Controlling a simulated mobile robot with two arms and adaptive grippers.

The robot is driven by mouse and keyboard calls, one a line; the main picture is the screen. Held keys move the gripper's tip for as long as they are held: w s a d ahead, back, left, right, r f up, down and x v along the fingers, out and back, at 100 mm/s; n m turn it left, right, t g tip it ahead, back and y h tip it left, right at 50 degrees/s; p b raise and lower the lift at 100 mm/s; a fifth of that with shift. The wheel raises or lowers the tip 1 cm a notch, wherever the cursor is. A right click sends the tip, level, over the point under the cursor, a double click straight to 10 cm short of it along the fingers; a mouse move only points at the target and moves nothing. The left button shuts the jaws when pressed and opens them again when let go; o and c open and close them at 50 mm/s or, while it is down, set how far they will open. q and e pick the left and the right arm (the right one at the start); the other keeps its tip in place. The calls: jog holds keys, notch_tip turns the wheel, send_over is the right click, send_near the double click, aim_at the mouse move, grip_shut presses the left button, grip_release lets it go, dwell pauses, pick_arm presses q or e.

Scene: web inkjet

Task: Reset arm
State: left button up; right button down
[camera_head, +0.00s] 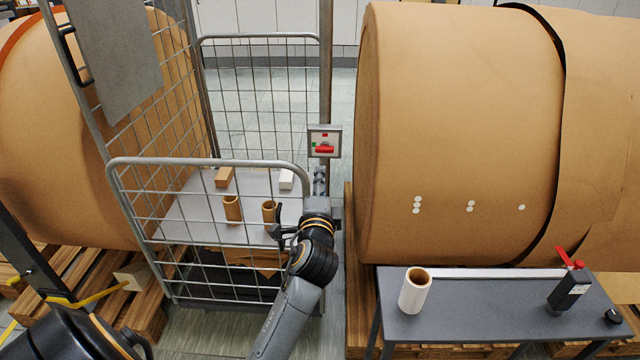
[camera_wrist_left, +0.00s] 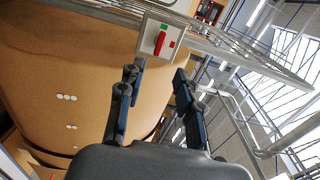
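My left gripper (camera_head: 319,178) is at the end of the arm that rises from the bottom of the head view. It stands just below a grey switch box (camera_head: 325,142) with a red rocker and a small green mark. In the left wrist view my left gripper (camera_wrist_left: 158,76) has its two dark fingers apart, with nothing between them. The switch box (camera_wrist_left: 158,38) appears just beyond the fingertips there. I cannot tell whether they touch. My right gripper does not show in either view.
A wire cage cart (camera_head: 208,164) stands left of my arm, with cardboard tubes (camera_head: 233,209) on its shelf. A large brown paper roll (camera_head: 460,130) stands at the right. A dark bench (camera_head: 460,318) in front of it holds a white-wrapped tube (camera_head: 414,292) and a red-handled tool (camera_head: 569,290).

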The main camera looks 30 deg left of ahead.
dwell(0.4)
